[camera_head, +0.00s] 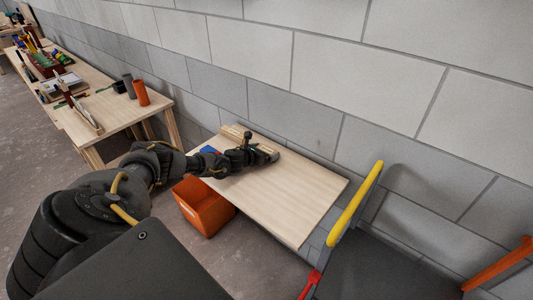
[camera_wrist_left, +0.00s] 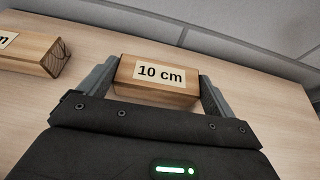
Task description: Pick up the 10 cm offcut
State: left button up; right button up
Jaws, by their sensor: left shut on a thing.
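The 10 cm offcut (camera_wrist_left: 157,80) is a short wooden block with a white "10 cm" label, seen in the left wrist view between the fingers of my left gripper (camera_wrist_left: 158,84). The gripper is shut on it, with a finger at each end. I cannot tell whether the block is clear of the tabletop. In the head view my left gripper (camera_head: 264,156) is over the light wooden table (camera_head: 300,195), and the offcut is mostly hidden there. My right gripper is not in view.
Another labelled wooden batten (camera_wrist_left: 32,52) lies to the left in the wrist view. An orange bin (camera_head: 205,208) stands below the table's left side. A block wall runs behind. A workbench (camera_head: 115,110) with tools is at the left. The table's right part is clear.

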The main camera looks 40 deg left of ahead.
pick_arm(q)
jog(key=shift+r, duration=0.5)
jog(key=s+d+r+b, duration=0.1)
jog(key=s+r+b, duration=0.5)
jog(key=s+r, duration=0.6)
jog(key=shift+s+d, duration=0.25)
jog(key=shift+s, duration=0.75)
